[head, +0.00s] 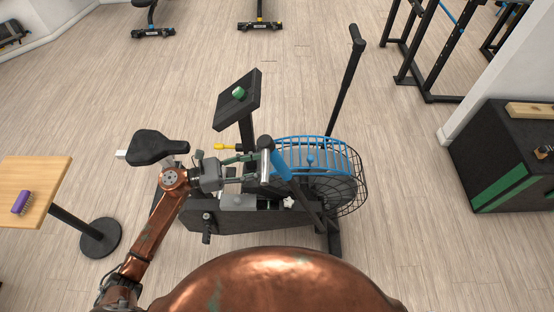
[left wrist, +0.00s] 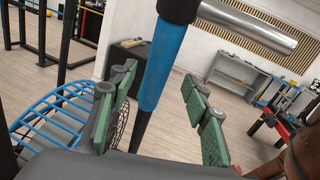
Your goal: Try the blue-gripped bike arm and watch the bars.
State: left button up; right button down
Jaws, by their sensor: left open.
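The exercise bike's near arm has a blue grip (head: 281,172) with a dark tube and a silver crossbar at its top. In the left wrist view the blue grip (left wrist: 162,65) stands tilted between my finger pads, with visible gaps on both sides. My left gripper (head: 250,168) is open beside that arm, its green-padded fingers (left wrist: 165,115) spread. The silver bar (left wrist: 252,30) runs off to the right of the grip. The bike's other arm (head: 345,80) is black and stands leaning on the far side. My right gripper is in neither view.
The bike has a blue-topped wire fan cage (head: 312,152), a black seat (head: 158,147) and a console (head: 238,98) with a green object on it. A wooden table (head: 45,175) with a purple brush stands left. A black box (head: 510,150) stands right.

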aim_at(277, 161)
pick_arm(q)
jog(key=p+x, duration=0.1)
jog(key=x, duration=0.4)
jog(key=shift+d+r, duration=0.15)
jog(key=shift+d, duration=0.1)
jog(key=shift+w+d, duration=0.25)
jog(key=shift+d, duration=0.45)
jog(key=shift+c, duration=0.3)
grip_shut()
